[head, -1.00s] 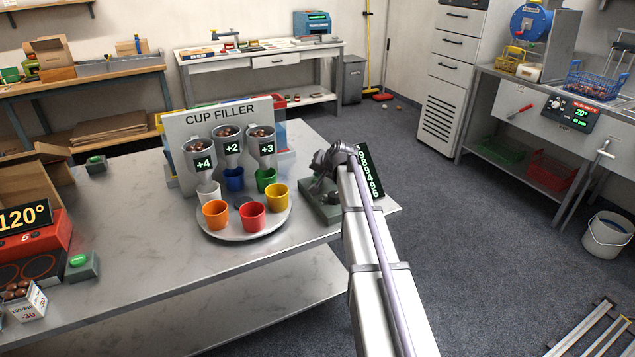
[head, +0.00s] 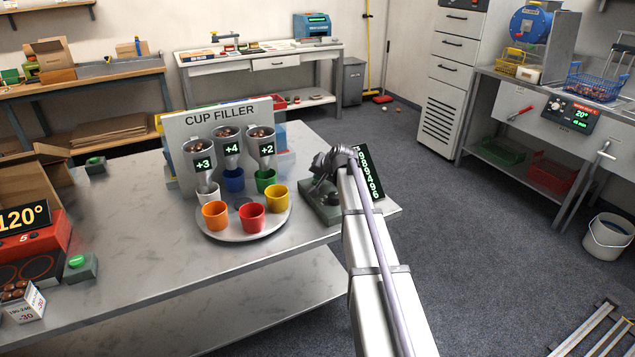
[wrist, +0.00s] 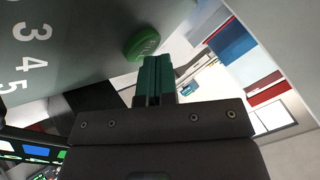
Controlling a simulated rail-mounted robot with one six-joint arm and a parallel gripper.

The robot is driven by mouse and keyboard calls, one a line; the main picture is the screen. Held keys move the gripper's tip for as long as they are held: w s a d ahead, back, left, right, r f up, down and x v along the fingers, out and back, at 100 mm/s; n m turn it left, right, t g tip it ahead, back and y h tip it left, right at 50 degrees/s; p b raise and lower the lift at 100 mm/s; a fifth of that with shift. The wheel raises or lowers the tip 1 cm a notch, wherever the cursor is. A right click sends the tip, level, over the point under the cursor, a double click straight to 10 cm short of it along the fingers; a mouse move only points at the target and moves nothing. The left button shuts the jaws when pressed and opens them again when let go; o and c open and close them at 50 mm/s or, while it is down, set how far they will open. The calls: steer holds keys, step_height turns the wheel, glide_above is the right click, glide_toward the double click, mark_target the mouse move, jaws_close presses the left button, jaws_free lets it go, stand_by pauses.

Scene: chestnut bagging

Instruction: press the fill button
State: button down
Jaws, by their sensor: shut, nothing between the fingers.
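A round green button (wrist: 142,44) shows in the wrist view, raised on a grey-green panel (wrist: 75,45) with white numbers. I cannot read a label on the button. My gripper (wrist: 154,62) is shut and empty, its teal fingertips just below the button in the picture; whether they touch it, I cannot tell. In the head view my gripper (head: 322,187) is over the grey-green control box (head: 331,215) right of the cup filler (head: 222,117), and my arm hides the button there.
A round turntable (head: 240,236) with several coloured cups stands left of the box, under three chestnut hoppers marked +3, +4 and +2. A lit number display (head: 369,173) stands behind my arm. Another green-button box (head: 82,265) is on the table's left. Bare tabletop lies in front.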

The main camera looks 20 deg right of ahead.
steer(key=shift+r, duration=0.1)
steer(key=shift+r+p, duration=0.7)
steer(key=shift+p, duration=0.1)
step_height(320, 180, up, 5)
steer(key=p, duration=0.5)
steer(key=shift+r, duration=0.1)
stand_by(0.4)
